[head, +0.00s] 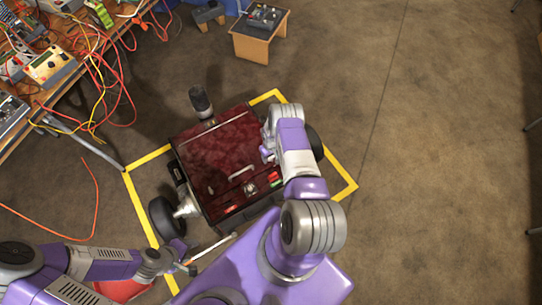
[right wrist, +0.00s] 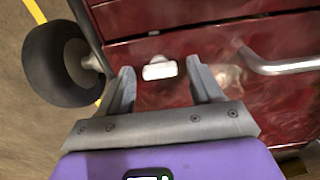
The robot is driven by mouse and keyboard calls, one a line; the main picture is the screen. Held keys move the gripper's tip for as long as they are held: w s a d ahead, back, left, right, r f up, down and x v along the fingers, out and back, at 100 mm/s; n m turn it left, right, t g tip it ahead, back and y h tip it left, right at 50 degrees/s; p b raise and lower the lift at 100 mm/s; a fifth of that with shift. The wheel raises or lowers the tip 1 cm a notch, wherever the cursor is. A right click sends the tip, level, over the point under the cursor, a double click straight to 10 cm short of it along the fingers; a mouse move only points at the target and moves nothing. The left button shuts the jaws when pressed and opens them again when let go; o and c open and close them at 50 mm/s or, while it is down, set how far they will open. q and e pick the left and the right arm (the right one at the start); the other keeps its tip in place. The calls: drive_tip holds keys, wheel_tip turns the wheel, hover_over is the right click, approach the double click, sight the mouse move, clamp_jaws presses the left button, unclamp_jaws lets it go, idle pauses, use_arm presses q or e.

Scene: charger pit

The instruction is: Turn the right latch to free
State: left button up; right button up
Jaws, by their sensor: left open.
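The dark red lid of a wheeled cart (head: 215,150) lies between my arms. A small pale latch (right wrist: 160,70) shows on the red surface in the right wrist view. My right gripper (right wrist: 160,67) is open, with one finger on each side of the latch and gaps between; I cannot tell whether the fingertips are level with it. In the head view my right gripper (head: 267,150) is over the lid's right side and hides the latch there. My left gripper (head: 190,264) is open, low at the left, in front of the cart.
A metal handle (head: 242,172) stands on the lid; it also shows in the right wrist view (right wrist: 285,65). Black wheels (head: 165,217) flank the cart. Yellow tape (head: 138,205) outlines its floor area. A pale rod (head: 215,248) lies near my left gripper.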

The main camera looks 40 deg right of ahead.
drive_tip(key=c, duration=0.9)
drive_tip(key=n+b, duration=0.3)
drive_tip(key=shift+f, duration=0.15)
drive_tip(key=n+b, duration=0.1)
drive_tip(key=n, duration=0.5)
drive_tip(key=shift+b, duration=0.35)
drive_tip(key=n, duration=0.3)
drive_tip(key=shift+n, duration=0.3)
drive_tip(key=n, duration=0.5)
drive_tip(key=shift+y, duration=0.3)
drive_tip(key=shift+n, duration=0.3)
